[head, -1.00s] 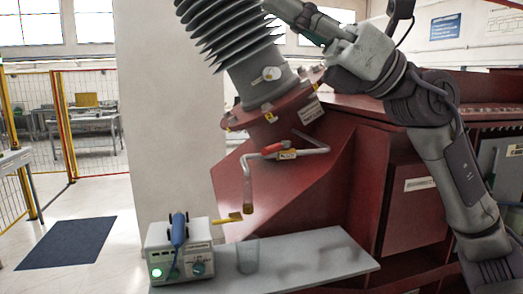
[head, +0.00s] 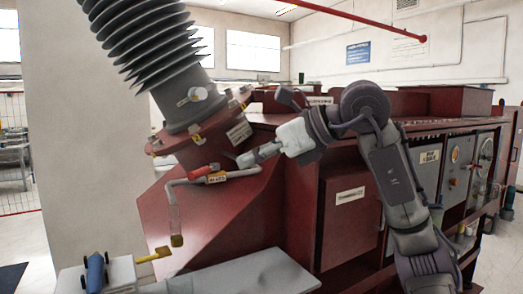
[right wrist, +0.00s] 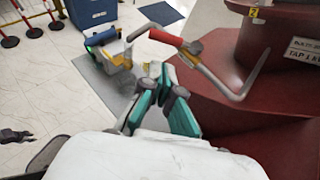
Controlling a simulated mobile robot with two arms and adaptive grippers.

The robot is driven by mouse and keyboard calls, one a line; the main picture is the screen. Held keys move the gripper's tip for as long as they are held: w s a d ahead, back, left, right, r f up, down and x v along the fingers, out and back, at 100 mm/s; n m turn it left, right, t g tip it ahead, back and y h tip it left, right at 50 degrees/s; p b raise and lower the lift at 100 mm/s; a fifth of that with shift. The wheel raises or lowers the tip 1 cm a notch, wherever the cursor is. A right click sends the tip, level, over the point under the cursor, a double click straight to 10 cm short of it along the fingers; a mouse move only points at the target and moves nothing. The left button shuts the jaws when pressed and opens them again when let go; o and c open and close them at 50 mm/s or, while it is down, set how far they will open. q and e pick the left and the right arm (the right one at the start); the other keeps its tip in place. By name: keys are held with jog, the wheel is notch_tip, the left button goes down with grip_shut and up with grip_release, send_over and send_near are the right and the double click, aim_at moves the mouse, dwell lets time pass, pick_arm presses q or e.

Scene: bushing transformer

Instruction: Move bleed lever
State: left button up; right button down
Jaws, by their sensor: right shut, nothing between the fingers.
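The red bleed lever (head: 204,169) sits on a bent grey pipe (head: 174,205) that comes off the red tank below the ribbed bushing. A small yellow label (head: 217,178) hangs beside it. In the right wrist view the lever (right wrist: 165,38) lies just ahead of the fingertips, on the pipe (right wrist: 222,82). My right gripper (head: 243,160) is shut and empty, to the right of the lever in the head view, near the pipe. Its teal fingers (right wrist: 160,72) come together in the right wrist view; contact with the lever cannot be told. My left gripper is not in view.
The ribbed bushing (head: 142,45) and its red flange (head: 205,135) rise above the pipe. The red tank (head: 345,215) stands behind my right arm.

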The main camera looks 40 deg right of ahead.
aim_at(202, 175)
jog(key=x, duration=0.2)
jog(key=p+x, duration=0.1)
jog(key=x, duration=0.2)
jog(key=r+p+x, duration=0.1)
jog(key=x, duration=0.2)
jog(key=shift+w+a+f, duration=0.15)
jog(key=shift+w+a, duration=0.05)
jog(key=shift+w, duration=0.25)
jog(key=shift+p, duration=0.3)
